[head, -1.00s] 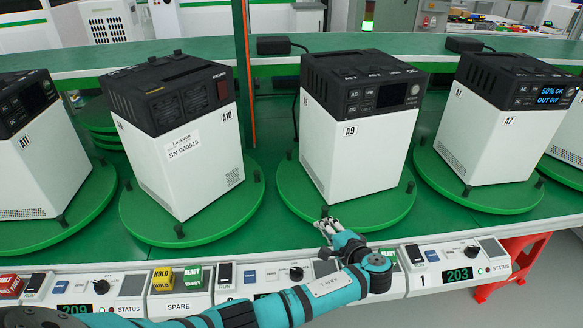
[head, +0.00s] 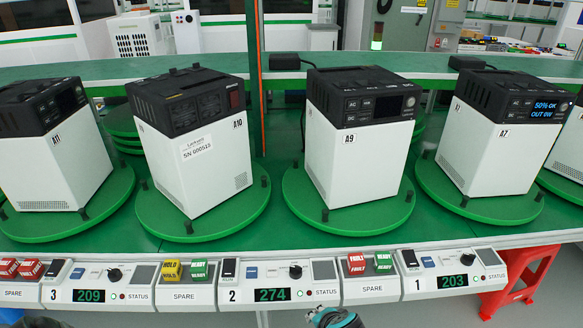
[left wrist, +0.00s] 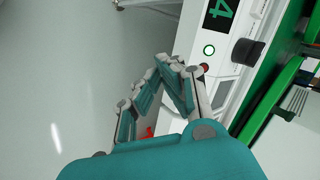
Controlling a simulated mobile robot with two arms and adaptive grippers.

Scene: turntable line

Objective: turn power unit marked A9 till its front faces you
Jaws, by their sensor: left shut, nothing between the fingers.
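The power unit marked A9 (head: 372,155) is a white box with a black top. It stands upright on a round green turntable (head: 298,208) with black pegs at its rim. Its front, with dark screen, buttons, knob and A9 label, points towards me and somewhat right; a narrow strip of its left side also shows. My left gripper (head: 330,318) is at the bottom edge of the head view, well short of the turntable and touching nothing visible there. In the left wrist view its fingers (left wrist: 178,64) are shut and empty beside a control panel (left wrist: 190,28). My right gripper is out of view.
Units A10 (head: 205,165), A11 (head: 60,165) and A7 (head: 497,155) stand on neighbouring turntables. Control panels (head: 272,295) with knobs, displays and red, yellow and green blocks line the bench front. A red stool (head: 520,275) stands at the lower right.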

